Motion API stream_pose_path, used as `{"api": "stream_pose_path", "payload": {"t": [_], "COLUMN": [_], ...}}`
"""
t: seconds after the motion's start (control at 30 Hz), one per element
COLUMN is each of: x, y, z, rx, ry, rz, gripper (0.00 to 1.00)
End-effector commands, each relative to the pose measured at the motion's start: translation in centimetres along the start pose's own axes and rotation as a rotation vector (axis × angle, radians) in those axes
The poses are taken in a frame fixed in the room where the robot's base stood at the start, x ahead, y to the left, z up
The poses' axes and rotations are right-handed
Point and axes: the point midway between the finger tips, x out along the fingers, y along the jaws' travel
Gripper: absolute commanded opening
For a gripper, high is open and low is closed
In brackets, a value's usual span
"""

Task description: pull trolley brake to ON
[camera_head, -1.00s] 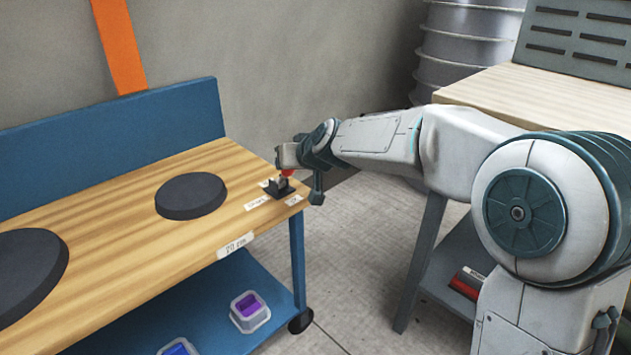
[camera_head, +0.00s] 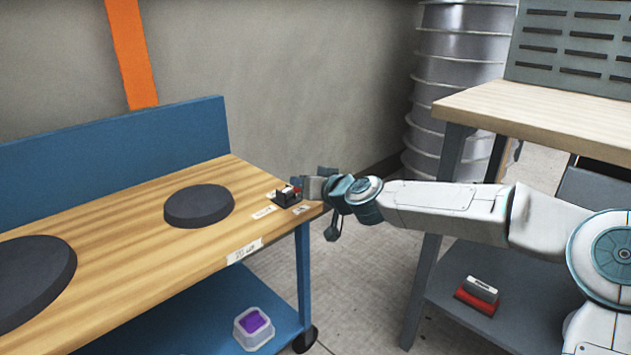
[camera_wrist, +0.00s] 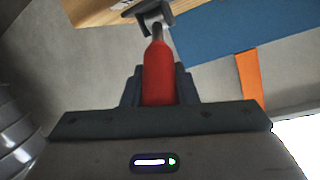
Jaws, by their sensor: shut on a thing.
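The trolley (camera_head: 130,213) has a wooden top and a blue back panel, with a blue lower shelf. Its brake is a small dark bracket (camera_head: 284,198) at the right end of the top, with a red-handled lever (camera_wrist: 159,75). My gripper (camera_head: 303,188) reaches in from the right. In the wrist view my gripper (camera_wrist: 160,92) is shut on the red handle, with a finger on either side. The lever's metal shaft runs from the handle to the bracket. Small white labels (camera_head: 264,212) lie beside the bracket; I cannot read them clearly.
Two dark round discs (camera_head: 199,205) lie on the trolley top. A pale box with purple contents (camera_head: 254,327) sits on the lower shelf. Floor shows between trolley and bench.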

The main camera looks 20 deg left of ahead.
Motion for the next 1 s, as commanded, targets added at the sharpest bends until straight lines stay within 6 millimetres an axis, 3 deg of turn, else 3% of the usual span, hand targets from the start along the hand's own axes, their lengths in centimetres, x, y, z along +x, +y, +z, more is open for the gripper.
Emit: {"api": "stream_pose_path", "payload": {"t": [0.1, 0.63, 0.67, 0.73, 1.0], "x": [0.29, 0.42, 0.42, 0.42, 0.36], "y": [-0.86, -0.97, -0.96, -0.93, -0.76], "z": [0.53, 0.82, 0.83, 0.8, 0.51], "rx": [0.001, 0.001, 0.001, 0.001, 0.001], "ry": [0.002, 0.006, 0.006, 0.007, 0.012], "rz": [-0.024, -0.03, -0.03, -0.03, -0.025], "gripper": [0.0, 0.0, 0.32, 0.48, 0.48]}}
